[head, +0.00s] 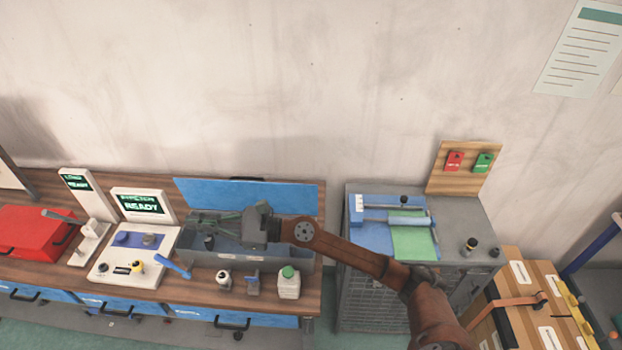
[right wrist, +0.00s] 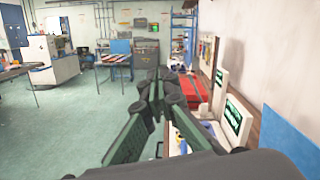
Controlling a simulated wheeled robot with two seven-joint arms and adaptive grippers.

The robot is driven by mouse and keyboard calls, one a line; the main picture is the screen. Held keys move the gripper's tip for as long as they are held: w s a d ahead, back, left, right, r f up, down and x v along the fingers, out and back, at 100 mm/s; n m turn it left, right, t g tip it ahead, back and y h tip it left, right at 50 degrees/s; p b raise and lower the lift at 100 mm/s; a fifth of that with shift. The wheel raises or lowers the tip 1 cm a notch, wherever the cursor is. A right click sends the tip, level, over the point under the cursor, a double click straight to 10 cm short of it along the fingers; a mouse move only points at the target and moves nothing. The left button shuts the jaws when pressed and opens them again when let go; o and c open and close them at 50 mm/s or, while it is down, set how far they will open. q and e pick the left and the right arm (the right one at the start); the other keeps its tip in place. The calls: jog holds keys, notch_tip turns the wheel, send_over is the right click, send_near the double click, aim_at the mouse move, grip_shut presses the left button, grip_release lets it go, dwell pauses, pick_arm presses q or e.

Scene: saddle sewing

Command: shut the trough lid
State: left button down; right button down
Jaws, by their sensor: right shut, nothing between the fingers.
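The trough (head: 296,262) is a long grey open box on the wooden bench in the head view. Its blue lid (head: 250,194) stands raised along the back edge, with a dark handle on its top edge. The lid also shows as a blue panel at the right of the right wrist view (right wrist: 288,138). My right gripper (head: 195,219) is over the trough, in front of the lid, pointing left. It is shut and empty; its fingers also show in the right wrist view (right wrist: 160,78). The gripper and arm hide part of the trough's inside. My left gripper is not in view.
A white bottle with a green cap (head: 288,282) and small jars stand in front of the trough. A blue lever (head: 174,266) and a white panel with a READY screen (head: 142,204) are to its left. A grey cabinet (head: 372,296) stands right of the bench.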

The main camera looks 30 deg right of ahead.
notch_tip(320, 180, down, 4)
jog(key=r+n+g+h, duration=0.1)
jog(key=n+g+h, duration=0.15)
jog(key=n, duration=0.35)
jog(key=r+n+g+h, duration=0.25)
jog(key=n+h, duration=0.55)
jog(key=h, duration=0.9)
send_over(311, 186)
jog(key=f+p, duration=0.1)
jog(key=f, duration=0.2)
jog(key=w+f+p, duration=0.1)
jog(key=f, duration=0.2)
jog(key=d+f+p, duration=0.1)
jog(key=f, duration=0.2)
jog(key=shift+w+f, duration=0.2)
jog(key=shift+f, duration=0.2)
jog(key=shift+s+a, duration=0.25)
jog(key=shift+s, duration=0.1)
jog(key=shift+f, duration=0.15)
